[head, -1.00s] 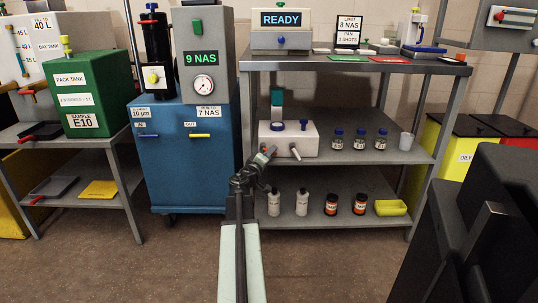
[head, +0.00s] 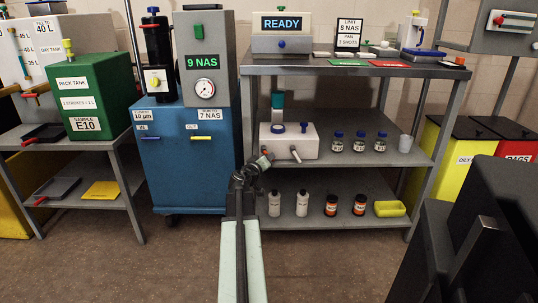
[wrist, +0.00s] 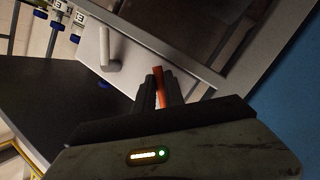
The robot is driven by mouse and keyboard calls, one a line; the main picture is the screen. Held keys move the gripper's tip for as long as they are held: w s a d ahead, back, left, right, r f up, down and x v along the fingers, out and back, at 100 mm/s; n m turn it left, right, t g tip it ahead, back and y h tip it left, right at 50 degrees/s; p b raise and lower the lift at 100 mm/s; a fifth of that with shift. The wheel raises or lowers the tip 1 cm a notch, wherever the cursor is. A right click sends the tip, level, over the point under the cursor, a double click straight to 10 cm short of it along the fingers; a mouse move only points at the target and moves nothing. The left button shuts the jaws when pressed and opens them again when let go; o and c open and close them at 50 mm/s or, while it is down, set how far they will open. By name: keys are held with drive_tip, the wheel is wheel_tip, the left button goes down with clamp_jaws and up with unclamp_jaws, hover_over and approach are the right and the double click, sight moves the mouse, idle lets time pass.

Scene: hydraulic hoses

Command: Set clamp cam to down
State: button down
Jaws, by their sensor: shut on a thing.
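A white box (head: 300,148) stands on the middle shelf, with a dark blue knob and a grey-white handle (head: 296,154) on its front. The handle also shows in the wrist view (wrist: 112,52), apart from my gripper. My gripper (head: 264,162) is at the box's lower left front corner. In the wrist view my gripper (wrist: 158,92) is shut on a slim red lever (wrist: 159,75), seemingly the clamp cam. Its red end shows between the fingers. The fingers hide most of it, and its exact angle cannot be told.
A blue cabinet (head: 185,170) stands close to the left of my arm. The shelf edge (head: 370,163) runs just by my gripper. Several small bottles stand on the middle shelf to the right, and white and brown bottles (head: 331,205) stand below. Floor in front is clear.

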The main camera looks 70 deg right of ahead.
drive_tip(key=shift+w+a+f+m+t+y+p, duration=0.15)
drive_tip(key=shift+w+m+y+p, duration=0.15)
drive_tip(key=shift+m, duration=0.2)
drive_tip(key=shift+w+f+m+t+y+p, duration=0.1)
drive_tip(key=shift+m+t+y+p, duration=0.1)
drive_tip(key=shift+m+p, duration=0.25)
drive_tip(key=c, duration=1.4)
unclamp_jaws()
drive_tip(key=shift+w, duration=0.1)
drive_tip(key=shift+c, duration=0.2)
drive_tip(key=shift+a, duration=0.1)
drive_tip(key=p+v, duration=0.2)
drive_tip(key=v, duration=0.6)
